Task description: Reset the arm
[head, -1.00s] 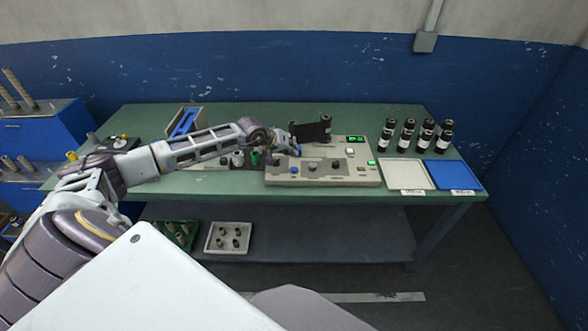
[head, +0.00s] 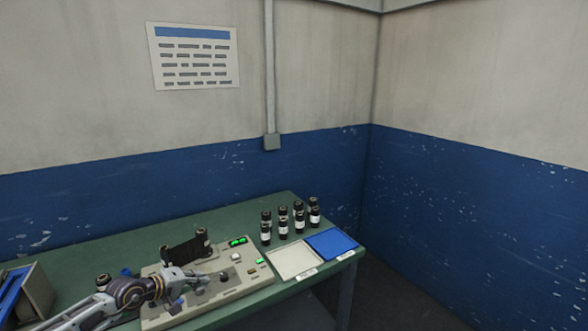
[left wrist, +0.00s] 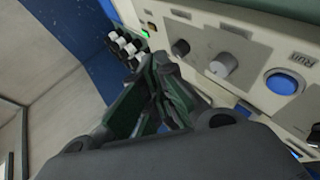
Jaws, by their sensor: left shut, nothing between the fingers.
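My left arm reaches in from the lower left of the head view. My left gripper (head: 186,283) is shut and empty, just over the front of the beige control console (head: 236,287). In the left wrist view the closed fingers (left wrist: 158,75) point at the console panel, beside a dark knob (left wrist: 180,47) and a silver knob (left wrist: 222,66). A blue button (left wrist: 285,84) is to their right. I cannot tell whether the fingertips touch the panel. My right gripper is out of view.
A dark roll piece (head: 187,251) stands on the console behind the gripper. Several black bottles with white labels (head: 283,229) stand at the back right. A white tray (head: 294,261) and a blue tray (head: 332,242) lie at the table's right end.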

